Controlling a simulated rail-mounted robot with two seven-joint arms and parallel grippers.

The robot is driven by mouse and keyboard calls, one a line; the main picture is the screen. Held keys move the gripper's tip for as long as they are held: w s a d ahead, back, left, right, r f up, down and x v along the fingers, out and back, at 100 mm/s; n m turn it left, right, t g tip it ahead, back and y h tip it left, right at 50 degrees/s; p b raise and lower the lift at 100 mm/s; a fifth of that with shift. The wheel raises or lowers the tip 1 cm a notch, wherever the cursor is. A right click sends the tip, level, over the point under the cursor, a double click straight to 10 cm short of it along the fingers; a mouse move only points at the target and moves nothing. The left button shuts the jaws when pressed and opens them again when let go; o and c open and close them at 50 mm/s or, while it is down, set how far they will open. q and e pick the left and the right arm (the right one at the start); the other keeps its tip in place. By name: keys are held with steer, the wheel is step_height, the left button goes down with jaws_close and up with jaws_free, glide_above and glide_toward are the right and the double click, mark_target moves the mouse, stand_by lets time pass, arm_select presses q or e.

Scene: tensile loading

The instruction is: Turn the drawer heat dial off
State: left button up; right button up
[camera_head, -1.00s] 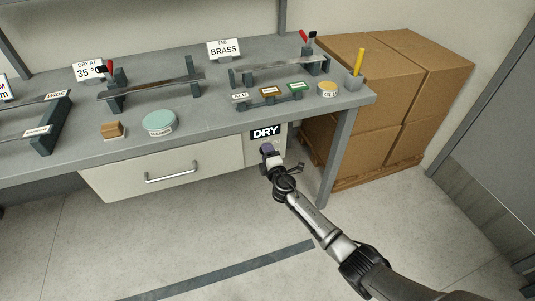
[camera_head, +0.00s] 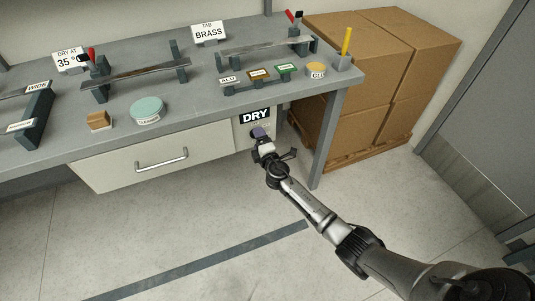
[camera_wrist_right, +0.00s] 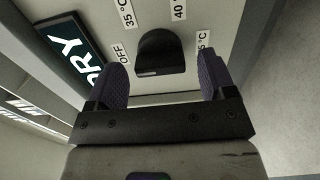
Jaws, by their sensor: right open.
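The heat dial, a black knob (camera_wrist_right: 160,53), shows in the right wrist view on a pale panel, with labels around it: OFF (camera_wrist_right: 121,53), 35 °C (camera_wrist_right: 127,12), 40 °C (camera_wrist_right: 179,9) and another partly hidden label at right. My right gripper (camera_wrist_right: 165,82) is open, its two purple-grey fingers on either side of the knob's near end, with no clear contact. In the head view the right gripper (camera_head: 259,133) is at the panel below the DRY sign (camera_head: 255,116) and hides the dial. The closed drawer (camera_head: 140,168) is left of it. My left gripper is not in view.
The grey bench (camera_head: 195,111) carries sample racks, a teal round container (camera_head: 148,109), a glue pot (camera_head: 316,71) and a card reading DRY AT 35 ° (camera_head: 70,60). A bench leg (camera_head: 327,137) stands right of my gripper. Cardboard boxes (camera_head: 375,75) are stacked beyond it.

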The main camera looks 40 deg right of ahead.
steer(key=p+v, duration=0.2)
steer(key=v, duration=1)
steer(key=shift+p, duration=0.35)
